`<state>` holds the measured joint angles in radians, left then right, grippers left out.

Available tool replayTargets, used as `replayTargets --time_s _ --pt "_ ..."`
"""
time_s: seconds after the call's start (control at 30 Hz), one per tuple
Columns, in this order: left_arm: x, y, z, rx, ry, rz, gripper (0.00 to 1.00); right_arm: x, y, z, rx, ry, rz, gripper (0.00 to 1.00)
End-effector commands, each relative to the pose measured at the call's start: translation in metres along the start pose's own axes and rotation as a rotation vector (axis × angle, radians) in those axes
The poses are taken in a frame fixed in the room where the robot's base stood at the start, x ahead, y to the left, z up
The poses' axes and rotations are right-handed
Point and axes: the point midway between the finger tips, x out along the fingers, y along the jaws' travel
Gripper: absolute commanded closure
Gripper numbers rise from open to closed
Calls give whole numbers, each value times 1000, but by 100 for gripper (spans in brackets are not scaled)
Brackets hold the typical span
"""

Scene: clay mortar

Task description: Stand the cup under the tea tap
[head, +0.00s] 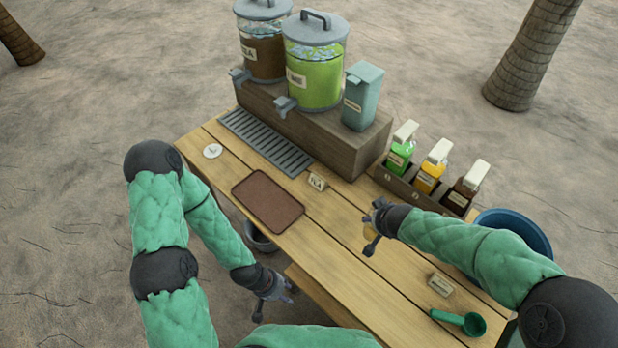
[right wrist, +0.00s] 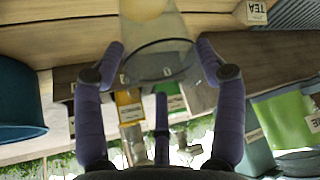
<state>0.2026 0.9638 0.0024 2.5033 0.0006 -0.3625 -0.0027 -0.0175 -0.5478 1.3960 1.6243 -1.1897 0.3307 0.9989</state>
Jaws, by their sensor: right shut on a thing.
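The cup (right wrist: 160,65) looks clear and sits between the fingers of my right gripper (right wrist: 160,75) in the right wrist view. In the head view my right gripper (head: 370,232) is over the right-middle of the table, and the cup is mostly hidden there. The tea dispenser (head: 262,57) holds brown liquid at the back left, with its grey tap (head: 240,76) facing the front left. A grey slatted drip grille (head: 265,142) lies in front of the dispensers. My left gripper (head: 274,299) looks open and empty, low beside the table's front edge.
A green-filled dispenser (head: 315,75) and a teal bin (head: 362,95) share the wooden stand (head: 340,148). A brown tray (head: 268,201), a TEA card (head: 317,182) and a white disc (head: 212,151) lie on the table. Bottles (head: 432,167), a blue tub (head: 515,232) and a green scoop (head: 460,321) are at right.

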Motion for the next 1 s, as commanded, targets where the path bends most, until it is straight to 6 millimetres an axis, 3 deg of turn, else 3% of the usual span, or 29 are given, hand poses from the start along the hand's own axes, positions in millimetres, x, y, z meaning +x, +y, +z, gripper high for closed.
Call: replayTargets --time_s 0.27,0.5,0.8,1.0 --pt "5 -2 0 0 0 0 60 -40 -58 11 -121 8 -68 73" --pt "11 -4 0 0 0 0 60 -88 -112 46 -274 5 -145 73" --pt "14 -5 -1 0 0 0 60 -121 -139 84 -394 -3 -198 73" --pt "17 -6 -1 0 0 0 60 -113 -140 82 -407 -8 -203 73"
